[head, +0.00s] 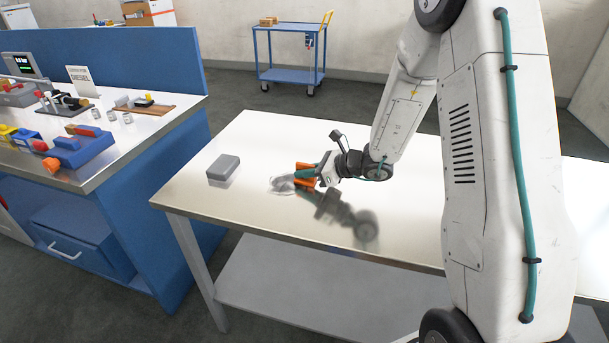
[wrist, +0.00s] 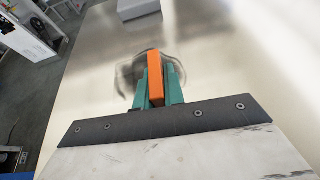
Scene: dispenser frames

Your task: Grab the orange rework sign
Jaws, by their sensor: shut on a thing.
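The orange rework sign (wrist: 156,72) stands between the two teal fingers of my gripper (wrist: 158,88) in the wrist view, with its narrow side toward the camera. The fingers are shut on it from both sides. In the head view my gripper (head: 305,174) is low over the middle of the pale metal table (head: 250,135), and orange shows above and below the teal finger. I cannot tell whether the sign touches the tabletop. Its face and any lettering are hidden.
A grey box (head: 223,168) sits left of my gripper on the table. A blurred grey shape (head: 282,186) lies by the fingertips, perhaps a reflection. A blue workbench (head: 160,150) with tools stands left. A blue cart (head: 290,55) is behind. The table's near edge is clear.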

